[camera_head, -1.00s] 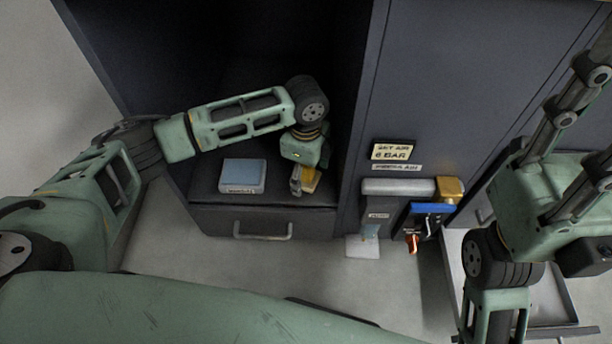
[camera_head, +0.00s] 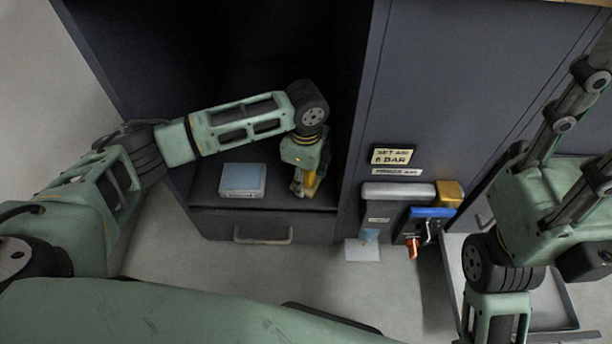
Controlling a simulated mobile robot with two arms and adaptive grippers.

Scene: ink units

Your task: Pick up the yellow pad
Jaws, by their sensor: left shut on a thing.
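My left gripper (camera_head: 303,188) points down inside the dark cabinet bay, over the shelf (camera_head: 280,199) above the drawer. It is shut on the yellow pad (camera_head: 310,181), which shows as a yellow strip at the fingers. Most of the pad is hidden by the gripper and wrist. I cannot tell whether the pad touches the shelf. My right arm stands at the right side; its gripper is out of view.
A blue-grey pad (camera_head: 243,180) lies on the shelf left of my gripper. A drawer handle (camera_head: 263,236) juts out below. The cabinet's panel to the right carries labels (camera_head: 391,155), a grey bar unit (camera_head: 398,191) and a blue part (camera_head: 432,212). A grey tray (camera_head: 545,305) stands lower right.

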